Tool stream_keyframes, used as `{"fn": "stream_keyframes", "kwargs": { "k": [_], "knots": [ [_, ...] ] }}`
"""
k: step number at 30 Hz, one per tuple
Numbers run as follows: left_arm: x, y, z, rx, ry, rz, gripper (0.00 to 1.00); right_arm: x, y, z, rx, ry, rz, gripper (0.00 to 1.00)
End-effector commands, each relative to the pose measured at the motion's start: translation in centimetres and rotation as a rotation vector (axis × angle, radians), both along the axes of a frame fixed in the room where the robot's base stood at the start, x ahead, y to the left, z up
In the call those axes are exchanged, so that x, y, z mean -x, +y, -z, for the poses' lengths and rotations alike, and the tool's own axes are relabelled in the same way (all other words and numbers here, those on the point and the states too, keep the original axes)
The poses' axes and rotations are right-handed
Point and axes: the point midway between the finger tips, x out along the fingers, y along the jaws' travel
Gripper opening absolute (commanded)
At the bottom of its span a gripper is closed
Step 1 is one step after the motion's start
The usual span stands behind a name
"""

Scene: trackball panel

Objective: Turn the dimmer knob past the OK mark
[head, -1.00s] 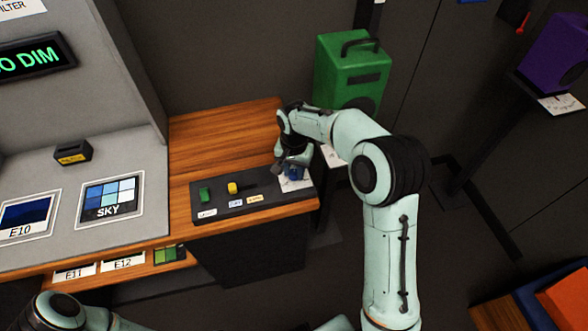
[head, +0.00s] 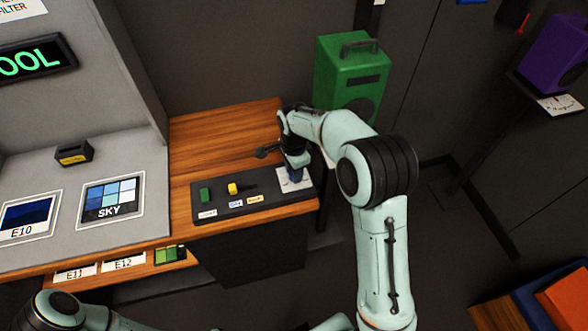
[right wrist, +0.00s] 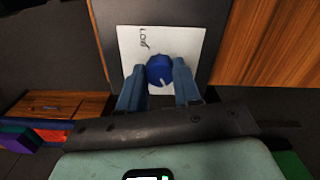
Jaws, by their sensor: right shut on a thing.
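The dimmer knob (right wrist: 159,68) is blue and round, with a short white mark on its lower edge in the right wrist view. My right gripper (head: 295,174) is at the right end of the dark control panel (head: 216,212). Its two blue fingers are shut on the knob, one on each side. The sign (head: 28,62) at upper left shows green letters "OOL", cut off by the frame. My left arm shows at the bottom left, its gripper out of view.
A green slider (head: 205,195) and a yellow slider (head: 233,188) sit on the panel left of my right gripper. A green box (head: 345,75) with a handle stands behind my right arm.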

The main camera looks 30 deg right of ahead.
Motion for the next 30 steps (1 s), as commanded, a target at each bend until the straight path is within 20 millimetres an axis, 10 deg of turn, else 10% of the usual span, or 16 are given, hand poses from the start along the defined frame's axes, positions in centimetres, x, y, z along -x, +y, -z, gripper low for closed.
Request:
{"fn": "stream_keyframes", "kwargs": {
  "k": [20, 21, 23, 30],
  "knots": [
    [-0.11, 0.00, -0.13, 0.000, -0.001, 0.000, 0.00, -0.13, -0.10, -0.17, 0.002, -0.006, 0.069, 0.02],
    [-0.11, -0.01, -0.13, 0.000, -0.001, 0.000, 0.00, -0.13, -0.10, -0.17, 0.002, -0.006, 0.069, 0.36],
    [-0.11, -0.01, -0.13, 0.000, -0.001, 0.000, 0.00, -0.13, -0.10, -0.17, 0.002, -0.005, 0.069, 0.56],
    [-0.10, -0.01, -0.11, 0.000, -0.001, 0.000, 0.00, -0.06, -0.04, -0.07, 0.001, -0.002, 0.068, 0.58]
  ]
}}
